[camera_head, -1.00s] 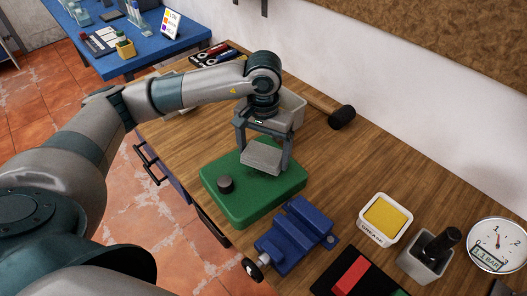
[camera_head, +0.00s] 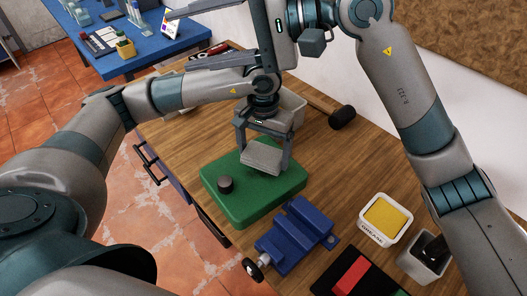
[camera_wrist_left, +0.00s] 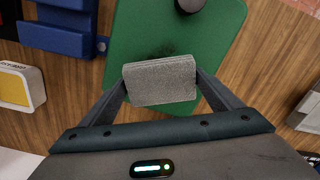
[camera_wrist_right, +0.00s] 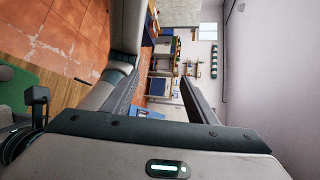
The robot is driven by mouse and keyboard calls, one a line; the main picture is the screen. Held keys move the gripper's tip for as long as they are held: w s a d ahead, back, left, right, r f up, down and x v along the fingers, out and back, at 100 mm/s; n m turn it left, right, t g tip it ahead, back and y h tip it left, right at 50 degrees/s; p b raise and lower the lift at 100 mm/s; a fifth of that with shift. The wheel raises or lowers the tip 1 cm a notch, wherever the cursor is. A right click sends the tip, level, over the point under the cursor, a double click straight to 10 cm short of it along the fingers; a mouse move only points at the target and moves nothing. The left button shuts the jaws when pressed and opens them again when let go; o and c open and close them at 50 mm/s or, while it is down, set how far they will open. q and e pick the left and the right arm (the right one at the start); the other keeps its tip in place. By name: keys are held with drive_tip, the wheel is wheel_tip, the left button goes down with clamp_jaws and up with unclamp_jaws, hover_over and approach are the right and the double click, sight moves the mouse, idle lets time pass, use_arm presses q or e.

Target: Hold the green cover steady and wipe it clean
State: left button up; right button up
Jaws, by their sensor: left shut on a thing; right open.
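The green cover (camera_head: 285,187) lies flat on the wooden bench, with a black knob (camera_head: 225,185) on top. In the left wrist view the cover (camera_wrist_left: 215,35) has a dark smudge (camera_wrist_left: 163,50) beside the pad. My left gripper (camera_head: 263,160) is shut on a grey pad (camera_head: 262,155), held at the cover; whether it touches is unclear. The pad fills the jaws in the left wrist view (camera_wrist_left: 160,82). My right gripper (camera_head: 166,50) is open and empty, raised high behind the left one, fingers pointing left. Part of the cover shows at the left edge of the right wrist view (camera_wrist_right: 14,95).
A blue vise (camera_head: 298,235) stands close in front of the cover. A grey bin (camera_head: 292,108) and a mallet (camera_head: 341,117) lie behind. A blue table (camera_head: 150,45) is at the back left.

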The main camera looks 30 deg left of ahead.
drive_tip(key=s+a+f+n+t+h, duration=0.1)
drive_tip(key=s+a+f+n+h, duration=0.1)
drive_tip(key=s+f+n+h, duration=0.3)
drive_tip(key=n+t+h, duration=0.5)
drive_tip(key=n+t, duration=0.1)
approach(226, 182)
drive_tip(key=v, duration=0.3)
drive_tip(key=shift+s+f, duration=0.15)
drive_tip(key=shift+s, duration=0.05)
drive_tip(key=shift+f+t, duration=0.1)
drive_tip(key=shift+t, duration=0.2)
drive_tip(key=shift+x, duration=5.9)
drive_tip(key=shift+s, duration=0.1)
clamp_jaws()
